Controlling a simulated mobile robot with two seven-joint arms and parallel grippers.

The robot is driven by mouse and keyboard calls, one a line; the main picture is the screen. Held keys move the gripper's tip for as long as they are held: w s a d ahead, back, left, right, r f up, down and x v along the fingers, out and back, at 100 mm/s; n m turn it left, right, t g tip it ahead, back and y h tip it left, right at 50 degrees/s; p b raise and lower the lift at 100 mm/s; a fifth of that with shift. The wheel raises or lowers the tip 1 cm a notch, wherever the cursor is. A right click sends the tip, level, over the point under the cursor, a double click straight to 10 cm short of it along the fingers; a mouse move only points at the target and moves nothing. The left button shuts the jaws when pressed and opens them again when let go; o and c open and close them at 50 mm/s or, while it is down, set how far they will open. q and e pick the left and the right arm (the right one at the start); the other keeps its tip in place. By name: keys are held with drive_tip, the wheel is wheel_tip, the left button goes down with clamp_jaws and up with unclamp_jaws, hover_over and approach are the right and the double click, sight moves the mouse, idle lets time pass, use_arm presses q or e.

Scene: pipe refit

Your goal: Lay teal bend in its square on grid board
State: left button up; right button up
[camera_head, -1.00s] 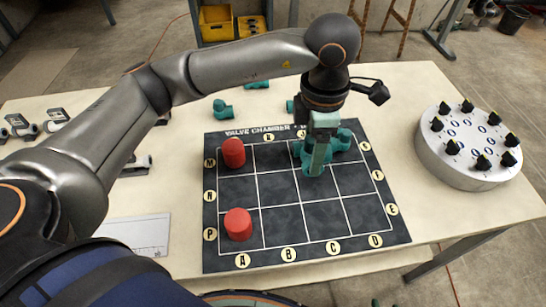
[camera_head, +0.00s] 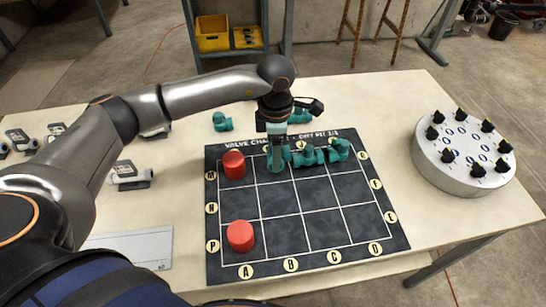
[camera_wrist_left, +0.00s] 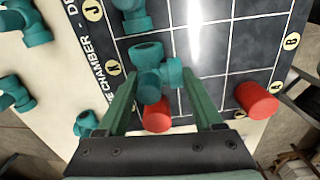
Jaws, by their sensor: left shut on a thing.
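The grid board (camera_head: 270,232) lies on the table. My left gripper (camera_head: 277,165) is over its top row, in the second column from the left. My right gripper is out of view.
Red cylinders stand in the left column, at the top (camera_head: 233,165) and bottom (camera_head: 240,236). Loose teal fittings (camera_head: 222,122) lie behind the board. A round dial stand (camera_head: 462,165) is at right, white-grey fittings (camera_head: 130,175) at left. The board's lower right squares are bare.

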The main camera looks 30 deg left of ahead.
use_arm(q)
drive_tip(key=shift+w+a+f, duration=0.2)
drive_tip(key=shift+a+f, duration=0.05)
drive_tip(key=shift+f, duration=0.2)
drive_tip(key=shift+w+a+f, duration=0.1)
drive_tip(key=shift+a+f, duration=0.05)
drive_tip(key=shift+f, duration=1.75)
drive_tip(key=o, duration=1.4)
drive_tip(key=shift+c, duration=0.2)
wheel_tip(320, 180, up, 12)
drive_tip(key=shift+r, duration=0.2)
